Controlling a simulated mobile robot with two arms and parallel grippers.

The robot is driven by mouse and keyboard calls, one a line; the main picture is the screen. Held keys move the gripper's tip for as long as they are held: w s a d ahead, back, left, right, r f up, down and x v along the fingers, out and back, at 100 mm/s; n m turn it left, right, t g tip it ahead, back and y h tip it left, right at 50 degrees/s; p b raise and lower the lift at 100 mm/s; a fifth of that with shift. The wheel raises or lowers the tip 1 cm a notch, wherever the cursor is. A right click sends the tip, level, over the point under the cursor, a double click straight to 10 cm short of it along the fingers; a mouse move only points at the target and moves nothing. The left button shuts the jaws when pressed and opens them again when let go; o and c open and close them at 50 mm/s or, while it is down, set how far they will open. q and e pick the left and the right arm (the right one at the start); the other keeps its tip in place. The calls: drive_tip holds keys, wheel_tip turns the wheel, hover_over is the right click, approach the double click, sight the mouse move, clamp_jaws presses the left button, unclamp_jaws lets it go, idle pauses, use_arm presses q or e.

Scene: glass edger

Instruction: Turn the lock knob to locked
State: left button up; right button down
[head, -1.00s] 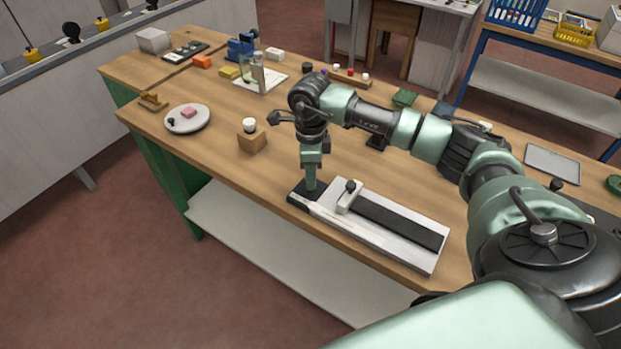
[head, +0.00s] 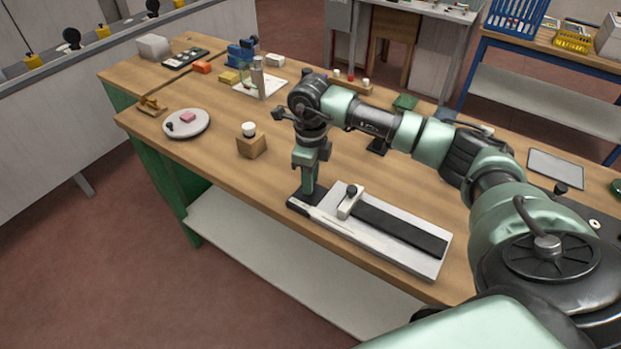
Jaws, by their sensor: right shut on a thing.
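A slide fixture (head: 419,259) with a pale base and a dark strip lies along the front edge of the wooden bench. A pale carriage with a black knob (head: 351,190) stands on it. My right gripper (head: 308,192) points straight down over the black block (head: 296,203) at the fixture's left end. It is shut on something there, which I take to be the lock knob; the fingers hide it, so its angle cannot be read. The black-topped carriage is just right of the gripper and apart from it. My left gripper is not in view.
A wooden block with a white knob (head: 250,140) and a round plate with a pink piece (head: 186,124) stand to the left. Bottles (head: 258,78) and small coloured blocks are farther back. My right arm spans the bench's right half. Bare wood lies left of the gripper.

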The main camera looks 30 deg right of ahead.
drive_tip(key=c, duration=1.1)
unclamp_jaws()
drive_tip(key=shift+r, duration=0.1)
drive_tip(key=shift+w+r, duration=0.1)
drive_tip(key=shift+r, duration=0.25)
wheel_tip(320, 180, up, 7)
drive_tip(key=shift+f+b, duration=0.1)
drive_tip(key=shift+b, duration=0.9)
